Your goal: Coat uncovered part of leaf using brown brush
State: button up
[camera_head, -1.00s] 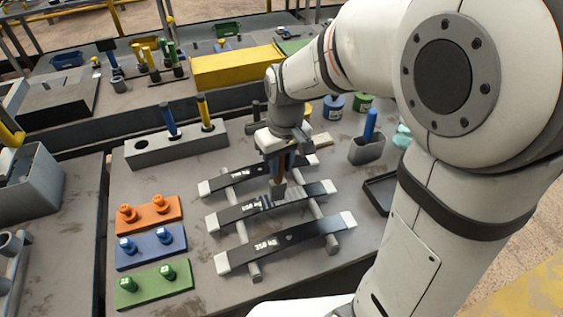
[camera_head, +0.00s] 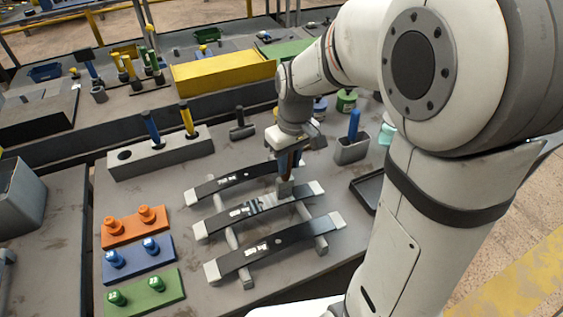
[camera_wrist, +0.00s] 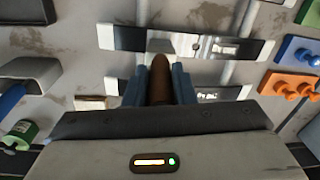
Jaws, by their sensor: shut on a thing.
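Three dark leaf springs with pale ends lie across two grey bars: a far leaf (camera_head: 225,183), a middle leaf (camera_head: 225,219) and a near leaf (camera_head: 285,239). My gripper (camera_head: 288,168) is shut on the brown brush (camera_head: 286,187), held upright over the right half of the middle leaf. The brush head appears at that leaf's surface; exact contact is unclear. A shiny patch shows on the middle leaf left of the brush. In the wrist view the brown handle (camera_wrist: 160,80) sits between the jaws, and the middle leaf (camera_wrist: 187,45) has a glossy stretch beside its white lettering.
Orange (camera_head: 135,227), blue (camera_head: 138,259) and green (camera_head: 145,291) peg blocks stand left of the leaves. A grey holder (camera_head: 160,154) with blue and yellow handles is behind. A grey cup (camera_head: 351,150) and black tray (camera_head: 366,188) stand right.

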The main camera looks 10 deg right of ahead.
jog(key=shift+w+d, duration=0.2)
jog(key=shift+d, duration=0.45)
jog(key=s+a, duration=0.2)
jog(key=a, duration=0.4)
jog(key=shift+a, duration=0.35)
jog(key=shift+r, duration=0.1)
jog(key=shift+w+d+r+p, duration=0.1)
jog(key=shift+r+p, duration=1)
jog(key=shift+r, duration=0.35)
jog(key=shift+d+r+p, duration=0.1)
jog(key=shift+r+p, duration=1)
jog(key=shift+r, duration=0.45)
notch_tip(320, 180, up, 3)
jog(key=shift+d+f+p, duration=0.1)
jog(key=shift+p, duration=0.95)
